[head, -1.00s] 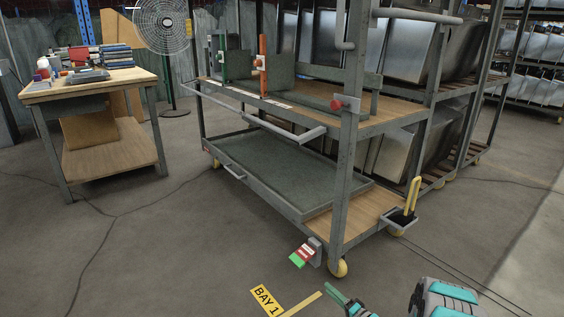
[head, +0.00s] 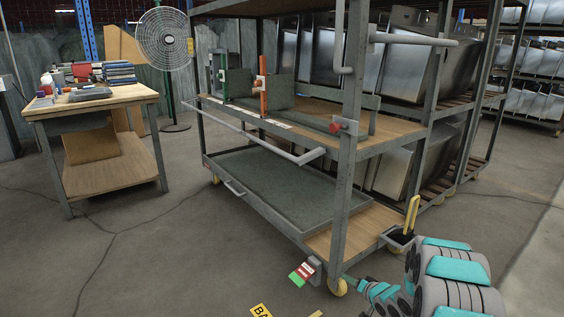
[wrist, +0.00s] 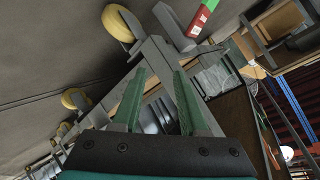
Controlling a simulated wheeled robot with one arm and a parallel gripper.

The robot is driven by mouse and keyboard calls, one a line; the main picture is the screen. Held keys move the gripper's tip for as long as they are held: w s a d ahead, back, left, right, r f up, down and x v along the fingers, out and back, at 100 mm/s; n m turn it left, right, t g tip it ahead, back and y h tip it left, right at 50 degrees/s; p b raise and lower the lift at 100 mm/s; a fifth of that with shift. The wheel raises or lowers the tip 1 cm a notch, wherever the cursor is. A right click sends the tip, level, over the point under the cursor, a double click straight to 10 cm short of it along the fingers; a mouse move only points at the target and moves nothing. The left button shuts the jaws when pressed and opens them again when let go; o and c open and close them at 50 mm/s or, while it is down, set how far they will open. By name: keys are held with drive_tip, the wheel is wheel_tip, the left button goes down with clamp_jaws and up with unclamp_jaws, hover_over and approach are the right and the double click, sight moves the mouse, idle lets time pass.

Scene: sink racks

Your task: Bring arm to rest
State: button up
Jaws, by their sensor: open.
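My gripper shows in the wrist view (wrist: 158,105) with its two green fingers spread apart and nothing between them. In the head view my teal and grey arm is at the lower right, and the gripper end (head: 356,284) is low, beside the near corner post of the rack cart. The grey metal rack cart (head: 345,190) stands in the middle. Its yellow caster (head: 338,287) and the red and green pedal (head: 303,272) are close to my gripper. I cannot tell how far apart they are.
A wooden workbench (head: 95,105) with books and small items stands at the left. A fan (head: 165,40) is behind it. A yellow handle (head: 411,215) stands in a small tray on the cart's right side. Open floor (head: 140,260) lies at the front left.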

drive_tip(key=s+d+r+n+g+h+p, duration=0.1)
drive_tip(key=s+d+r+h, duration=0.1)
drive_tip(key=r, duration=0.4)
drive_tip(key=s+d+r+g+h+p, duration=0.1)
drive_tip(key=s+d+r+h, duration=0.15)
drive_tip(key=r, duration=0.35)
drive_tip(key=s+r+g+h+p, duration=0.2)
drive_tip(key=s+r+g, duration=0.2)
drive_tip(key=s+r, duration=0.8)
drive_tip(key=s+a+r+n+g+p, duration=0.1)
drive_tip(key=s+a+r, duration=0.3)
drive_tip(key=s, duration=0.9)
drive_tip(key=s+a+r+n+g+y+p, duration=0.1)
drive_tip(key=s+a+r+g, duration=0.2)
drive_tip(key=s, duration=1)
drive_tip(key=s+a+r+n+g+y+p, duration=0.1)
drive_tip(key=s+a+r+g+p, duration=0.1)
drive_tip(key=s+a, duration=0.5)
drive_tip(key=s+r+g, duration=0.1)
drive_tip(key=s+r, duration=0.1)
drive_tip(key=s, duration=0.4)
drive_tip(key=shift+s+r+n, duration=0.3)
drive_tip(key=shift+s+r, duration=0.05)
drive_tip(key=shift+r, duration=0.05)
